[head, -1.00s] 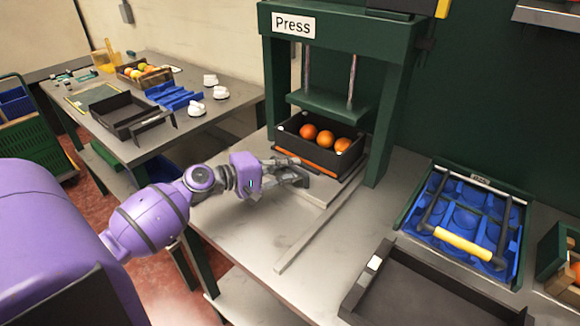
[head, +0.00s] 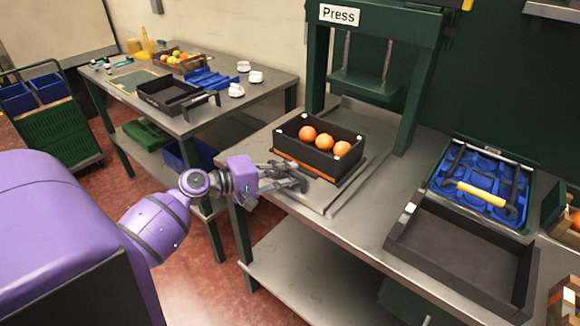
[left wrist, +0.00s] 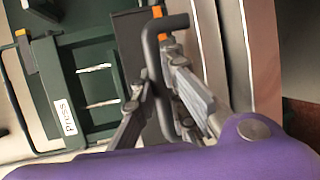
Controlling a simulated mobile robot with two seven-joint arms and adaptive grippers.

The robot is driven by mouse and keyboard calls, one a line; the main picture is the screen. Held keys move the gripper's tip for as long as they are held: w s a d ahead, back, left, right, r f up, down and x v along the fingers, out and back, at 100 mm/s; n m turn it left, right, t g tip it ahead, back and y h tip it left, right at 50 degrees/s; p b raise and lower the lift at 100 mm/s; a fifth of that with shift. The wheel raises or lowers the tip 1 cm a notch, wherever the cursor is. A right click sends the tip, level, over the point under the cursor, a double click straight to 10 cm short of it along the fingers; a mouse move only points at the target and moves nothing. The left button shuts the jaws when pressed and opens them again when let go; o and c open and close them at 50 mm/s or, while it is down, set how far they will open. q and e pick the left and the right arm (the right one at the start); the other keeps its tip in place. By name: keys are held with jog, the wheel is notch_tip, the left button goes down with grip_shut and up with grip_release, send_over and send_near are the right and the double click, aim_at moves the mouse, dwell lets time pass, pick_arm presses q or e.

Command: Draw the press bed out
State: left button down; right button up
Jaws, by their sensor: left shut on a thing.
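The press (head: 420,75) is a dark green frame with a "Press" sign and a raised pressing plate (head: 368,86). The press bed (head: 318,196) is a flat grey slab, and it sits forward of the press posts near the table's front edge. A black crate (head: 300,158) with three oranges (head: 325,141) rests on it, out in front of the pressing plate. My left gripper (head: 297,178) is shut on the bed's dark bar handle, at the bed's front. The handle (left wrist: 153,60) shows between the fingers (left wrist: 158,95) in the left wrist view. My right gripper is out of view.
An empty black tray (head: 460,250) and a blue tray with a yellow-gripped handle (head: 481,192) stand to the right. A second table (head: 205,120) with trays and white cups is at the back left. Red floor is open in front.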

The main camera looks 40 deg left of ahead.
pick_arm(q)
jog(key=shift+s+r, duration=0.1)
jog(key=shift+s, duration=0.45)
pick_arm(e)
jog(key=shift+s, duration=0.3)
pick_arm(q)
jog(key=c, duration=1.8)
grip_release()
jog(key=shift+s+a, duration=0.1)
jog(key=shift+s, duration=0.1)
jog(key=shift+c, duration=0.2)
jog(key=shift+o, duration=0.4)
jog(key=shift+s, duration=0.1)
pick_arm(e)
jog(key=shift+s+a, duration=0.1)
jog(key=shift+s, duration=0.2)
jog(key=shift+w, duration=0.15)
pick_arm(q)
jog(key=shift+s+a, duration=0.1)
jog(key=v, duration=1.1)
jog(key=shift+s, duration=0.3)
